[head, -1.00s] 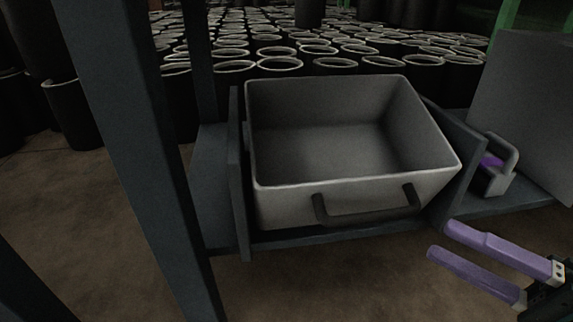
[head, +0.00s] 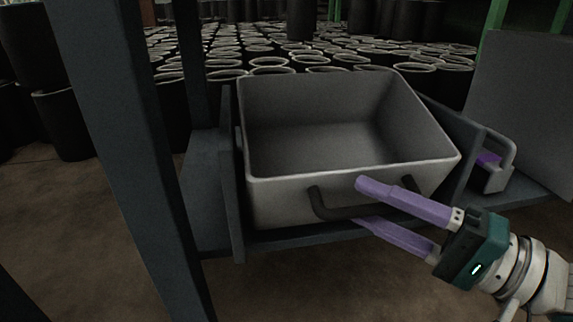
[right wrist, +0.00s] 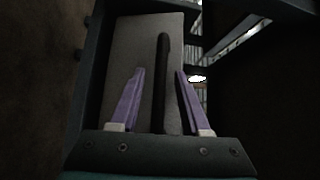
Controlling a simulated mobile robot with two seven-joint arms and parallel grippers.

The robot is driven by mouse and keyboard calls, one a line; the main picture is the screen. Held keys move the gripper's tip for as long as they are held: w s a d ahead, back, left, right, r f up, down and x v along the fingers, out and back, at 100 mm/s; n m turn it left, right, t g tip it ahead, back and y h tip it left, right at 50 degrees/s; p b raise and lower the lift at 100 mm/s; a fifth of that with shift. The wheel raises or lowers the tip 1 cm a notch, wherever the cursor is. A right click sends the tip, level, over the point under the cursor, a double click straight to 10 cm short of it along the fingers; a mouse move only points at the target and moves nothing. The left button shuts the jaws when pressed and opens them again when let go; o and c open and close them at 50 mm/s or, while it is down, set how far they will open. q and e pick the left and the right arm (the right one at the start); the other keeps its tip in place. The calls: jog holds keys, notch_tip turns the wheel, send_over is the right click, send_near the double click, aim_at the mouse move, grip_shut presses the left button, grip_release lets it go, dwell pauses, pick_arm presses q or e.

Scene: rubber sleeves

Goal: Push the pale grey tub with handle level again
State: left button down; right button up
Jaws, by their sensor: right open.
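The pale grey tub (head: 290,200) is an open, empty box sitting between two dark side plates on a shelf. Its front rim slopes up to the right in the head view; how far it is tipped I cannot tell exactly. Its dark bar handle (head: 327,211) is on the front face. My right gripper (head: 361,202) is open in front of the tub, its purple fingers above and below the handle bar. In the right wrist view the handle (right wrist: 163,75) runs between the two open fingers (right wrist: 159,72), and the tub's front (right wrist: 140,45) lies behind. My left gripper is not seen.
A dark upright post (head: 125,150) stands left of the tub. A dark side plate (head: 462,165) and a grey holder with purple inside (head: 492,172) are at the right. Many black sleeves (head: 270,62) stand behind. The floor in front is clear.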

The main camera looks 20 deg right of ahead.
grip_shut()
dwell(1.3)
